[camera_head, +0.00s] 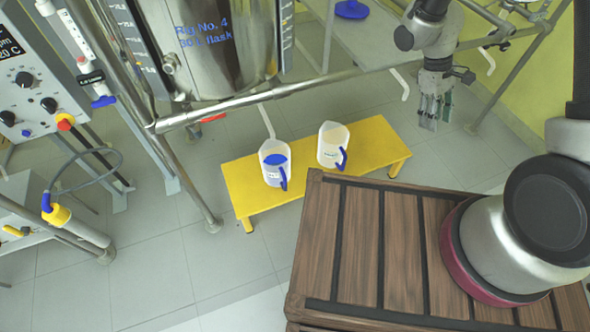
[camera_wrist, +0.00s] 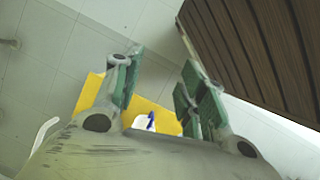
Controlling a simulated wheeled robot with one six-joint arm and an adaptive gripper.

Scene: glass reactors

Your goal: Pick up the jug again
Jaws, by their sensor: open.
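Two white jugs with blue handles stand upright on a low yellow bench (camera_head: 237,184). The left jug (camera_head: 274,169) shows blue inside and stands below a thin pale tube. The right jug (camera_head: 331,148) looks pale inside. I cannot tell which one the task means. My gripper (camera_head: 434,108) is open and empty, pointing down, to the right of the bench and apart from both jugs. In the wrist view, my open fingers (camera_wrist: 158,88) frame part of the bench (camera_wrist: 156,108) and one jug (camera_wrist: 142,122), partly hidden by the gripper body.
A steel reactor vessel (camera_head: 215,50) hangs in a metal frame behind the bench, with a horizontal rail (camera_head: 300,86) above the jugs. A control panel (camera_head: 30,90) stands at left. My wooden base fills the lower right. Tiled floor (camera_head: 140,240) is clear left of the bench.

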